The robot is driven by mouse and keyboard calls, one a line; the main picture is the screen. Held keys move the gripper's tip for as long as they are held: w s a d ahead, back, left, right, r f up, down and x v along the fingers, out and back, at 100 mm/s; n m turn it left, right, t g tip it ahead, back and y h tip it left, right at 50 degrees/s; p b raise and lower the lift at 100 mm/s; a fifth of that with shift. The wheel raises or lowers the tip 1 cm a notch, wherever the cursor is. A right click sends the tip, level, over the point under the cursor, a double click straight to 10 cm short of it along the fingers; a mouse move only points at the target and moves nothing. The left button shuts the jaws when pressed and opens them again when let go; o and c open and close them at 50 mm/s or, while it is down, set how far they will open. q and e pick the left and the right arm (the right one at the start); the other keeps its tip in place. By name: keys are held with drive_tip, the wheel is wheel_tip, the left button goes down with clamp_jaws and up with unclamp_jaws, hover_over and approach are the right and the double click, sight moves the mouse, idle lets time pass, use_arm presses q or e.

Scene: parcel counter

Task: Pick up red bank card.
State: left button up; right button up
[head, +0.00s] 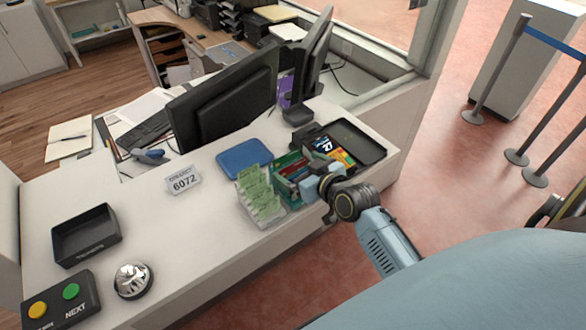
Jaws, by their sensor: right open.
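My right gripper (312,180) is over the front edge of the counter, at the right side. It is open, and its fingers point left towards a small group of cards in red and green. A red card-like patch (290,161) shows there, just left of and beyond the fingers. It is small and partly covered, so I cannot tell for sure that it is the red bank card, or whether the fingers touch it. My left gripper is not in view.
A rack of green slips (262,207) stands left of the gripper. A black tray (368,143) lies behind it, with colourful leaflets (334,152) by its left side. A blue mat (244,159), monitor (225,105), number sign (183,180) and bell (133,281) are further left.

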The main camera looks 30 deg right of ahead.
drive_tip(key=shift+x, duration=0.85)
drive_tip(key=c, duration=1)
